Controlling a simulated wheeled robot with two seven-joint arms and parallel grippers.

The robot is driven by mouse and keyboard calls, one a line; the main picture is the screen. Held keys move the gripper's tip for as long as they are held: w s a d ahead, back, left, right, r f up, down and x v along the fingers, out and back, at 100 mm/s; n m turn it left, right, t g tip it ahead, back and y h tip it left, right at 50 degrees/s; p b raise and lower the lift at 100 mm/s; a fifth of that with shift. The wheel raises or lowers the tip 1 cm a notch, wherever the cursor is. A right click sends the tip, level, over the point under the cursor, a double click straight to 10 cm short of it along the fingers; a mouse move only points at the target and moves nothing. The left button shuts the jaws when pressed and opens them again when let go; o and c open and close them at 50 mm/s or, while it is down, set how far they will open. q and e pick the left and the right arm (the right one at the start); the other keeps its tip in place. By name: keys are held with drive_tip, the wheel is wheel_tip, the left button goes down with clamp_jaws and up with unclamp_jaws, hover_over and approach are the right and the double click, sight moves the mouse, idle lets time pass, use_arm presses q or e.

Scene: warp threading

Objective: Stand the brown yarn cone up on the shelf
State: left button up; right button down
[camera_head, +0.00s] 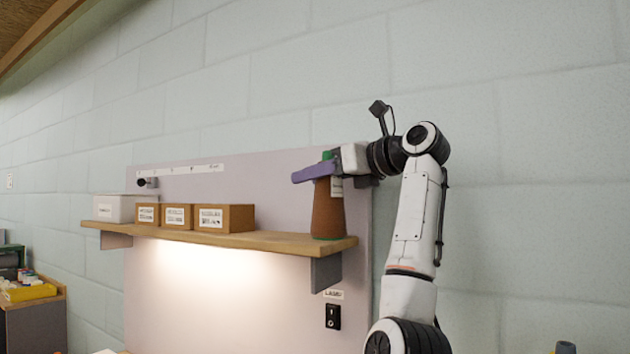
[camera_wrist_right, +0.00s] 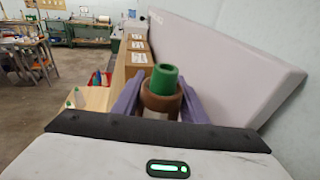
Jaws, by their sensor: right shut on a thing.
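The brown yarn cone (camera_head: 328,214) stands upright at the right end of the wooden shelf (camera_head: 280,240), its base at the shelf's top surface. I cannot tell whether it bears fully on the wood. Its green tip points up and shows in the right wrist view, above the brown yarn (camera_wrist_right: 161,98). My right gripper (camera_head: 314,172) is shut on the cone near its top, with purple fingers on either side; the fingers also show in the right wrist view (camera_wrist_right: 160,100). My left gripper is in neither view.
Several small brown labelled boxes (camera_head: 224,217) and a white box (camera_head: 114,208) stand on the shelf's left part. The shelf is bare between the boxes and the cone. A pale panel (camera_head: 270,180) rises behind the shelf. A black switch (camera_head: 333,317) is below its right end.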

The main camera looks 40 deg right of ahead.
drive_tip(key=shift+s+r, duration=0.1)
drive_tip(key=shift+r, duration=0.05)
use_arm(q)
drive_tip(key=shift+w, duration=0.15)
use_arm(e)
drive_tip(key=c, duration=1.1)
unclamp_jaws()
drive_tip(key=shift+f, duration=0.2)
drive_tip(key=shift+s+r, duration=0.15)
drive_tip(key=shift+s, duration=0.15)
use_arm(q)
drive_tip(key=b, duration=0.1)
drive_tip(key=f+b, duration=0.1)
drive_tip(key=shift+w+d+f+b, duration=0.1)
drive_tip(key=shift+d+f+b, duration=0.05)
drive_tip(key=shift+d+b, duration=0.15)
use_arm(e)
drive_tip(key=s, duration=0.3)
drive_tip(key=s+r, duration=0.1)
drive_tip(key=s, duration=0.7)
drive_tip(key=shift+s+d+r, duration=0.1)
drive_tip(key=shift+d+r, duration=0.3)
